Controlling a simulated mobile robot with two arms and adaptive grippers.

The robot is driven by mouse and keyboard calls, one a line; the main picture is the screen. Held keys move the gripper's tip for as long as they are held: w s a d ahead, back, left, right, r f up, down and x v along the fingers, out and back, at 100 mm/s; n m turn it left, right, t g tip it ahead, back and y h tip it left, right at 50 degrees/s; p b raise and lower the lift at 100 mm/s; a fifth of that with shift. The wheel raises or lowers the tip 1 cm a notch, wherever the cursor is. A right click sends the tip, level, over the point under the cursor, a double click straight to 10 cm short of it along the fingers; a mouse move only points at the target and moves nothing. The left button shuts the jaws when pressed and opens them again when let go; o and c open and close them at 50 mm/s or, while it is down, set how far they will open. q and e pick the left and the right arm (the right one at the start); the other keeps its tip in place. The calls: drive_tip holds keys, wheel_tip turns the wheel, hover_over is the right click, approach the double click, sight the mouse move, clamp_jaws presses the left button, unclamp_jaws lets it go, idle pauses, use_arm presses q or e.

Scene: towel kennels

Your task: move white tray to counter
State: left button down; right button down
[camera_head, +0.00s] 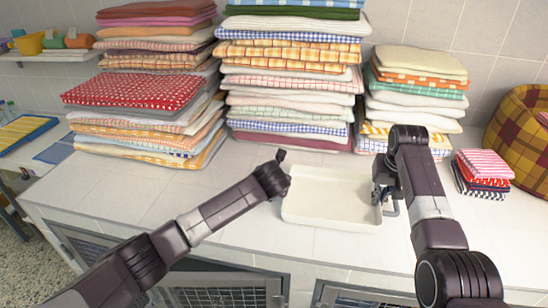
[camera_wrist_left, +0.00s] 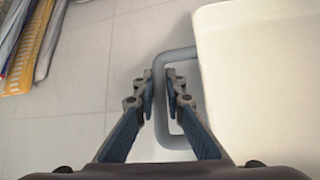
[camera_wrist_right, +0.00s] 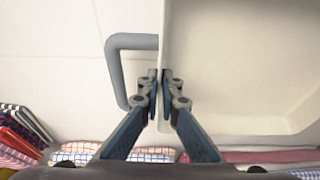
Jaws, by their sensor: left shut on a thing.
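The white tray (camera_head: 332,207) lies flat on the white tiled counter (camera_head: 120,205), in front of the towel stacks. It is shallow and looks empty, with a grey handle at each end. My left gripper (camera_head: 284,186) is at the tray's left end. In the left wrist view its fingers (camera_wrist_left: 161,90) are shut on the grey handle (camera_wrist_left: 176,55). My right gripper (camera_head: 386,203) is at the tray's right end. In the right wrist view its fingers (camera_wrist_right: 159,88) are close together at the tray's edge, beside the other handle (camera_wrist_right: 116,70). Whether they grip is unclear.
Tall towel stacks (camera_head: 290,75) stand along the wall behind the tray. Small folded cloths (camera_head: 484,170) and a plaid basket (camera_head: 520,130) are at the right. The counter left of the tray is clear. Wire-fronted kennels (camera_head: 225,297) are below the front edge.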

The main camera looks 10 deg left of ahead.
use_arm(q)
drive_tip(key=shift+w+a+f, duration=0.1)
drive_tip(key=shift+f, duration=0.1)
use_arm(e)
drive_tip(key=shift+d+f, duration=0.15)
drive_tip(key=shift+f, duration=0.25)
use_arm(q)
drive_tip(key=c, duration=2.3)
unclamp_jaws()
drive_tip(key=shift+f, duration=0.1)
use_arm(e)
drive_tip(key=c, duration=2.5)
unclamp_jaws()
use_arm(q)
drive_tip(key=shift+o, duration=1.3)
use_arm(e)
drive_tip(key=shift+o, duration=1.3)
use_arm(q)
drive_tip(key=shift+o, duration=0.3)
use_arm(e)
drive_tip(key=shift+o, duration=0.4)
drive_tip(key=shift+r, duration=0.1)
use_arm(q)
drive_tip(key=v, duration=1.2)
use_arm(e)
drive_tip(key=v, duration=1.2)
drive_tip(key=shift+a, duration=0.2)
